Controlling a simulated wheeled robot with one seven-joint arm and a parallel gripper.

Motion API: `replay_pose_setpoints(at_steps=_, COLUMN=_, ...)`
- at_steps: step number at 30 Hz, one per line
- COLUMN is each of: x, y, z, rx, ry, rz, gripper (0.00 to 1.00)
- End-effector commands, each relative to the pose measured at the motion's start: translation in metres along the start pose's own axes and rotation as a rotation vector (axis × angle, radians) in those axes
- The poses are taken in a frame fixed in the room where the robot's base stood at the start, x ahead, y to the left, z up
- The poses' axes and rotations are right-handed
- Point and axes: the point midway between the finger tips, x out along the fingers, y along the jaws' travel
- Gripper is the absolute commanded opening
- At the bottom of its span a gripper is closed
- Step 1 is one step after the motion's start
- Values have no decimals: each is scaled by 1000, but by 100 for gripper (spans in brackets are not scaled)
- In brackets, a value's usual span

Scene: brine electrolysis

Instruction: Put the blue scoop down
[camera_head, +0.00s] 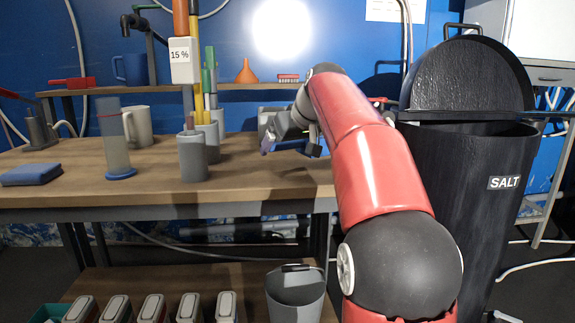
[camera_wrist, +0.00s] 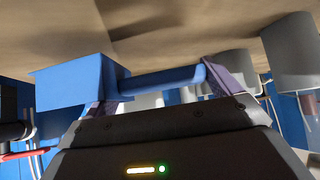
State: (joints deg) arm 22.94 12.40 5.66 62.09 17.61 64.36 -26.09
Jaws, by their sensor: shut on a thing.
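My gripper (camera_head: 290,145) hangs over the right part of the wooden table (camera_head: 110,193), close above its top. In the wrist view, my gripper (camera_wrist: 162,84) is shut on the handle of the blue scoop (camera_wrist: 82,80). The scoop's box-shaped blue head sticks out to the left of the fingers, and the handle runs across between them. The tabletop fills the upper part of that view, near the scoop; I cannot tell whether they touch. In the head view I cannot make out the scoop clearly.
A grey cup (camera_head: 192,160) with rods stands left of my gripper. Further left are a clear cylinder (camera_head: 114,140), a pale mug (camera_head: 140,128) and a blue block (camera_head: 32,174). The black SALT bin (camera_head: 455,190) stands right, lid raised. Bare tabletop lies between cup and gripper.

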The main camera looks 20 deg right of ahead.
Motion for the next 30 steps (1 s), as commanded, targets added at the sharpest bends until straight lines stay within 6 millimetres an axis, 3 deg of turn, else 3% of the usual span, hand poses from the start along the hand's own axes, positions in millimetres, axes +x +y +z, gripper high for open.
replay_pose_setpoints(at_steps=6, x=22, y=0, z=23, rx=1, ry=-1, rz=0, gripper=65)
replay_pose_setpoints(at_steps=19, x=26, y=0, z=26, rx=0, ry=-1, rz=0, gripper=65)
replay_pose_setpoints(at_steps=20, x=25, y=0, z=26, rx=1, ry=-1, rz=-1, gripper=94)
replay_pose_setpoints(at_steps=21, x=25, y=0, z=26, rx=1, ry=-1, rz=-1, gripper=99)
replay_pose_setpoints(at_steps=30, x=21, y=0, z=22, rx=1, ry=-1, rz=0, gripper=100)
